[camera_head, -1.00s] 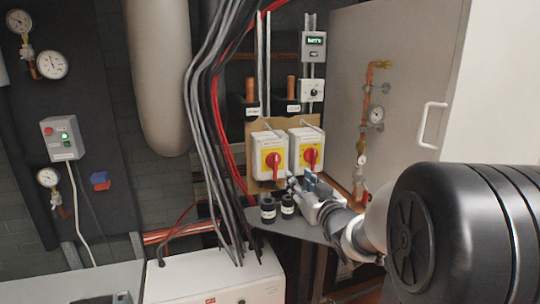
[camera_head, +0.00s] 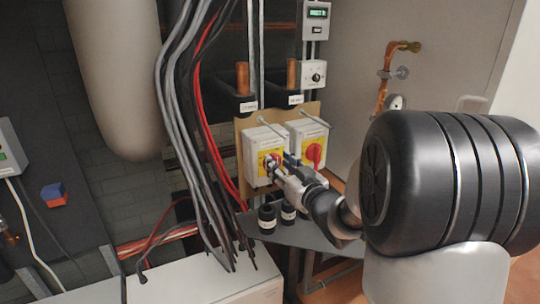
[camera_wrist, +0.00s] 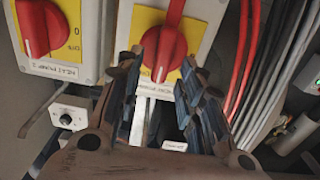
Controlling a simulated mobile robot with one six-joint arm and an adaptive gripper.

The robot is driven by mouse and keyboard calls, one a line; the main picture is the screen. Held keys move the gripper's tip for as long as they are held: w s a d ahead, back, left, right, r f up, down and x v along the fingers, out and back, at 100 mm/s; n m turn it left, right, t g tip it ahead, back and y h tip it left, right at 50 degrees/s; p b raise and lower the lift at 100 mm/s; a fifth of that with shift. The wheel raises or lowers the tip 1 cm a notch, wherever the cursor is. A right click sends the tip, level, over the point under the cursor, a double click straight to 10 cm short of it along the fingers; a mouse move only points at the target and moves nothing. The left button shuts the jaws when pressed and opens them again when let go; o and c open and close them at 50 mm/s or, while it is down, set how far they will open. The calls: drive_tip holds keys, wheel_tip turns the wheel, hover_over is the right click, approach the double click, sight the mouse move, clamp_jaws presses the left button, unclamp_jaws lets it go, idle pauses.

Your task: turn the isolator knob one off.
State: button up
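Two white isolator boxes with yellow plates and red knobs sit side by side on a wooden board. In the head view my gripper (camera_head: 275,170) is in front of the left isolator (camera_head: 264,137) and partly hides its red knob (camera_head: 270,158). In the wrist view this red knob (camera_wrist: 166,52) lies between and just beyond the tips of my open gripper (camera_wrist: 163,65), with its handle roughly upright in the picture. I cannot tell whether the fingers touch it. The other red knob (camera_wrist: 42,25) shows at left there, and at right in the head view (camera_head: 314,153).
Grey and red cables (camera_head: 205,120) hang close left of the isolators. Black cylinders (camera_head: 267,218) stand on a grey shelf (camera_head: 310,235) below. A controller with a small dial (camera_head: 314,76) is above right. Thin rods (camera_head: 270,124) stick out above the boxes.

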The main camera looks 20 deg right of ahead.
drive_tip(key=shift+w, duration=0.2)
drive_tip(key=shift+s, duration=0.15)
clamp_jaws()
idle(0.3)
